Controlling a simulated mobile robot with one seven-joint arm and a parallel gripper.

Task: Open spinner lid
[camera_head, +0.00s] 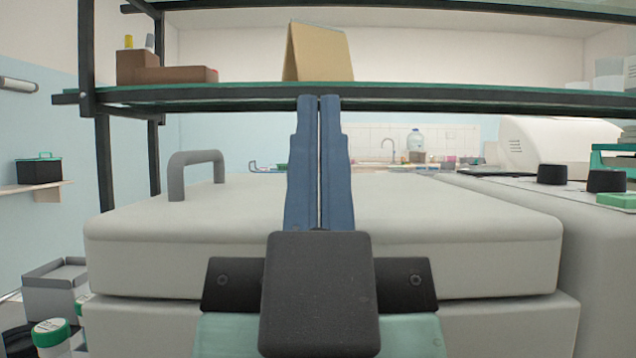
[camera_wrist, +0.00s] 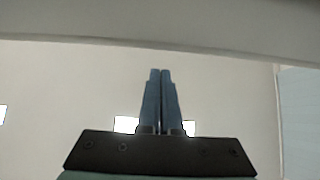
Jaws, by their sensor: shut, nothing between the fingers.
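The spinner is the large light-grey box in the head view, and its lid (camera_head: 480,215) lies flat on the body (camera_head: 520,318), with a thin seam between them. A dark grey arched handle (camera_head: 196,170) stands on the lid's left part. My gripper (camera_head: 319,100) is shut and empty, its blue fingers side by side and pointing up in the picture in front of the lid's middle, to the right of the handle. In the wrist view my gripper (camera_wrist: 160,72) shows the same closed fingers against a pale surface. A grey band crosses the top there; I cannot tell what it is.
A dark-framed glass shelf (camera_head: 430,100) spans above the lid, holding a tan folded card (camera_head: 320,52) and a brown block (camera_head: 165,74). To the right stands a grey unit with black knobs (camera_head: 552,174). A green-capped jar (camera_head: 51,338) is at lower left.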

